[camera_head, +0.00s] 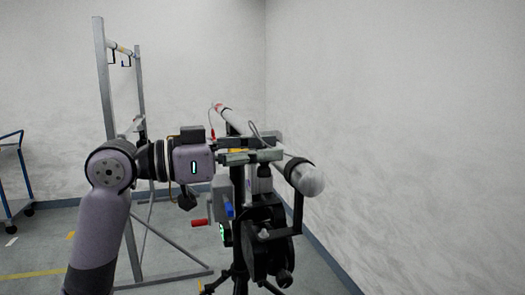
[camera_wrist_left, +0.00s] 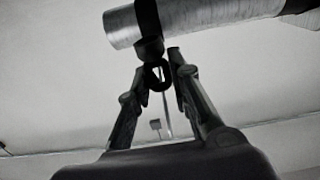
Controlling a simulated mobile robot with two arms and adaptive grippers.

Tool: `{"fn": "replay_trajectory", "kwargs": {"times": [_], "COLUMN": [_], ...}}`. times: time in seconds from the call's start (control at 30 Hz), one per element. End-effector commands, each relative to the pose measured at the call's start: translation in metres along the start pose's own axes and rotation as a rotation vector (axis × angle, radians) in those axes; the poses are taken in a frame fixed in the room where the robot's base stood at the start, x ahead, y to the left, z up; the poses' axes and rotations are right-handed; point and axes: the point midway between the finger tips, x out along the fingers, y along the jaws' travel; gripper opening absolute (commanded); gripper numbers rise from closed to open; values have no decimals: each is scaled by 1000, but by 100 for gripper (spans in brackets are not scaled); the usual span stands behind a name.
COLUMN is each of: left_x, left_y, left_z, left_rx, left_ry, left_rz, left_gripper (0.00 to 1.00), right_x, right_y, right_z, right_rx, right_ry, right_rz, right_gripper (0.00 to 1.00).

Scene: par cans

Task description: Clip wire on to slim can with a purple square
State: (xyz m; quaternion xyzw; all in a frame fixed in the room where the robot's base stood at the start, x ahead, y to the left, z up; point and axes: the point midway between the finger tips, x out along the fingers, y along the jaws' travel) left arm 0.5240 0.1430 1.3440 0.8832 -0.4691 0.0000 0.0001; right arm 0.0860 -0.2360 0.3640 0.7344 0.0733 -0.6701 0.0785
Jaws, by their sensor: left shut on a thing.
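A black stage light can (camera_head: 268,245) hangs by a bracket from a pale pipe (camera_head: 308,180); I see no purple square on it. A thin grey wire (camera_head: 257,130) loops up beside my left gripper (camera_head: 280,148), which reaches in from the left at pipe height, above the can. In the left wrist view the gripper (camera_wrist_left: 160,66) has its fingers closed around a small dark ring-like piece (camera_wrist_left: 158,76), just under the pipe (camera_wrist_left: 205,17) and its black strap. Whether this ring is the wire's clip cannot be told. My right gripper is out of view.
A grey metal frame (camera_head: 104,75) with hooks on its top bar stands behind my arm. Red (camera_head: 200,222) and blue (camera_head: 230,211) handles sit left of the can. A blue cart (camera_head: 12,180) stands at far left. A bare wall closes the right side.

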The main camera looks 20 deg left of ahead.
Motion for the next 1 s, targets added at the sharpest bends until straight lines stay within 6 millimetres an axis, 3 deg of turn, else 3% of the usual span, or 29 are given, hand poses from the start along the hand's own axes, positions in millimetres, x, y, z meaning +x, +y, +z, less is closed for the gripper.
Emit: {"fn": "replay_trajectory", "kwargs": {"times": [1.0], "left_x": [0], "left_y": [0], "left_z": [27], "left_rx": [1], "left_ry": [0], "left_rz": [0], "left_gripper": [0], "right_x": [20], "right_y": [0], "right_z": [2], "right_rx": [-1], "right_ry": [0], "right_rz": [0], "right_gripper": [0]}}
